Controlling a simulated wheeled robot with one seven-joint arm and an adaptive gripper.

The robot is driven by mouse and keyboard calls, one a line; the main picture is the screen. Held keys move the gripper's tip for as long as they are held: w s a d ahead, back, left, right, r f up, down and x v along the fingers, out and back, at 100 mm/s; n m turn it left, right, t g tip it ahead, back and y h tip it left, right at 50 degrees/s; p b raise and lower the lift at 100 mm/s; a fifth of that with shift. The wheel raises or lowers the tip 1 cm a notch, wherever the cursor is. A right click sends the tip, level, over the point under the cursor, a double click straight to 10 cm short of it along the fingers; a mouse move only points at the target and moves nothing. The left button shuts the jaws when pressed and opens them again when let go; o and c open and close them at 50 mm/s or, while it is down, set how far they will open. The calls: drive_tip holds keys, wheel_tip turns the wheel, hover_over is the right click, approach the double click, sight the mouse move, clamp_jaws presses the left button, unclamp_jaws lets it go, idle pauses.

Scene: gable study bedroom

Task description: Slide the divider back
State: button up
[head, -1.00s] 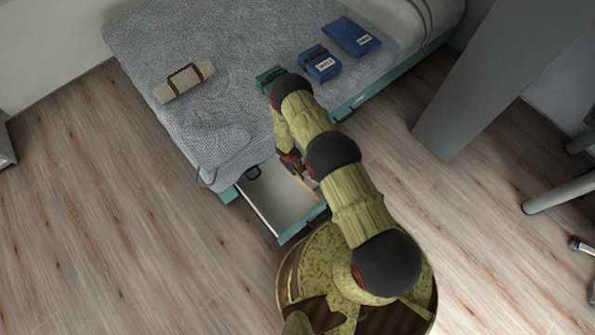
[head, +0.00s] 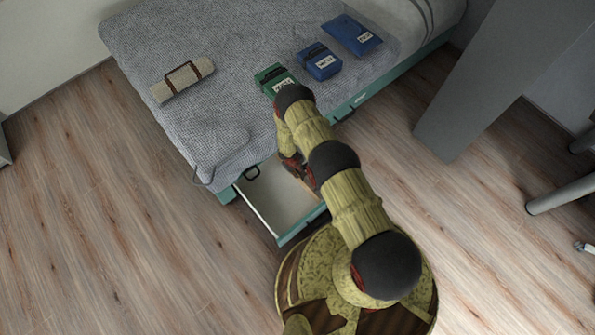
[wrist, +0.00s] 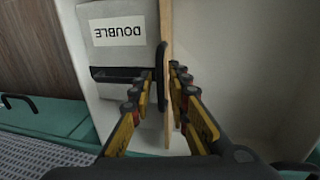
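The divider (wrist: 168,45) is a thin, light wooden board standing on edge in the open drawer. A little of it shows in the head view (head: 313,188). My gripper (wrist: 158,82) reaches down into the drawer with its fingers apart, one on each side of the board. The right finger is close against the board; a gap shows between it and the left finger. The gripper is mostly hidden by my arm in the head view (head: 292,165). A grey case labelled DOUBLE (wrist: 117,55), with a black strap and handle, lies left of the board.
The pale drawer (head: 275,200) stands out from the teal bed frame; its right part is empty in the wrist view. On the bed (head: 215,60) lie a rolled bundle (head: 182,82), a green case (head: 274,77) and two blue cases (head: 320,63). A grey panel stands right.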

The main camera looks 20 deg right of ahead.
clamp_jaws()
idle(0.7)
